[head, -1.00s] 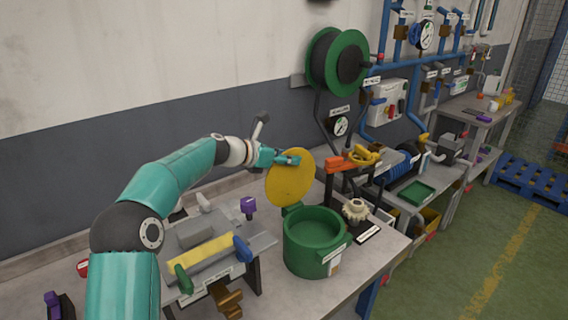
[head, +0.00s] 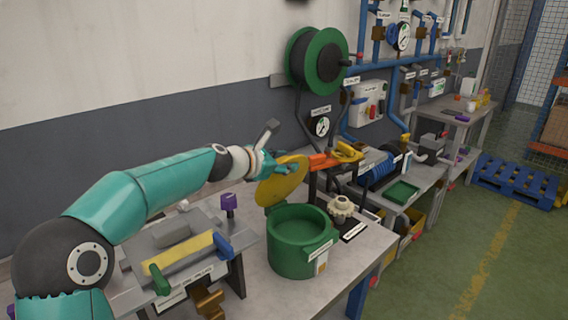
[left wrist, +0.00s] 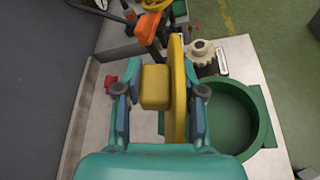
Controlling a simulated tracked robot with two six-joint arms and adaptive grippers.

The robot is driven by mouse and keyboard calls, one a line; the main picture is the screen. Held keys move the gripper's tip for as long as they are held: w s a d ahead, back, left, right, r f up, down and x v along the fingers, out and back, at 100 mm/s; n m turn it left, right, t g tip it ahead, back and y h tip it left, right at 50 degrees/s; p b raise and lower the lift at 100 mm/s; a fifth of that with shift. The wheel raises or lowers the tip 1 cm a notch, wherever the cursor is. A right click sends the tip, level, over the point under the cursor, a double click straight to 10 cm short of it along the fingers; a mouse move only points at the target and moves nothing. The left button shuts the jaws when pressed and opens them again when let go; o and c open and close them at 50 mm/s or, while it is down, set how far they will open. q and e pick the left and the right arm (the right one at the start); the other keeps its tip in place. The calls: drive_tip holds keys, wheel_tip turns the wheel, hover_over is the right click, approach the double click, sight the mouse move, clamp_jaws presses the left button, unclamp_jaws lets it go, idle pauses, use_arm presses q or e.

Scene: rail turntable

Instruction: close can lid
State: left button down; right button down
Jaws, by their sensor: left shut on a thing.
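The green can (head: 291,262) stands open on the workbench, its hollow inside visible; it also shows at the right of the left wrist view (left wrist: 262,125). The round yellow lid (head: 278,188) is raised at a tilt above the can's back edge, by a green hinge tab. In the left wrist view the lid (left wrist: 178,120) shows edge-on, with a yellow block (left wrist: 155,88) on its face. My left gripper (head: 290,169) is shut on the lid, its fingers (left wrist: 159,95) either side of the block and lid. My right gripper is not in view.
A cream gear (head: 342,206) stands right of the can, close to an orange bar with a yellow handwheel (head: 347,152). A grey fixture with a yellow bar (head: 182,262) and a purple knob (head: 229,203) are at the left. Bare bench lies in front of the can.

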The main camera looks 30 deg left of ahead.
use_arm(q)
drive_tip(key=c, duration=0.8)
unclamp_jaws()
drive_tip(key=shift+c, duration=0.2)
drive_tip(key=v, duration=1.2)
drive_tip(key=shift+f, duration=0.1)
